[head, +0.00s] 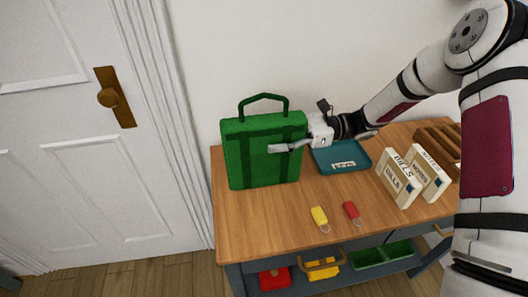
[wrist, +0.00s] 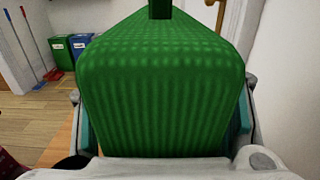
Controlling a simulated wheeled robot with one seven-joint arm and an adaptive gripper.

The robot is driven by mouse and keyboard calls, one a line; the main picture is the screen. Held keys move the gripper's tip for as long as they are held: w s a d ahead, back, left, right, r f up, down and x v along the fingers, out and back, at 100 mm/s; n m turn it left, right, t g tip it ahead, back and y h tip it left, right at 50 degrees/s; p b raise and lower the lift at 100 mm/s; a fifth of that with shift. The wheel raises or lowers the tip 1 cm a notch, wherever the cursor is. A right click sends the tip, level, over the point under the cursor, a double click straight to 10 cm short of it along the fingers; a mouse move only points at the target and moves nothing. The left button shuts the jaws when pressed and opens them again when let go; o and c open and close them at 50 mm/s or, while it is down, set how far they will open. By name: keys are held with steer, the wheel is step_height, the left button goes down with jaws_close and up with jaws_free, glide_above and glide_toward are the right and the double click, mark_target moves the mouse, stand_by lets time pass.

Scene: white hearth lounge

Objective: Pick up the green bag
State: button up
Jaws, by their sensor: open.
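The green bag (head: 262,160) stands upright on the left end of the wooden table, with its handle loop raised on top. In the wrist view the bag (wrist: 160,90) fills the middle, very close to the camera. My gripper (head: 280,149) is at the bag's right side in the head view, with a finger across the upper front. In the wrist view my gripper (wrist: 165,135) has its fingers apart, one on each side of the bag. It is open. I cannot tell whether the fingers touch the bag.
On the table (head: 265,233) are a teal tray (head: 325,168), a yellow tag (head: 319,215), a red tag (head: 351,210) and labelled upright holders (head: 397,184). A shelf below holds coloured bins (head: 383,256). A white door (head: 60,170) is at left. Blue and green bins (wrist: 62,52) stand farther off.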

jaws_close()
steer(key=shift+r, duration=0.1)
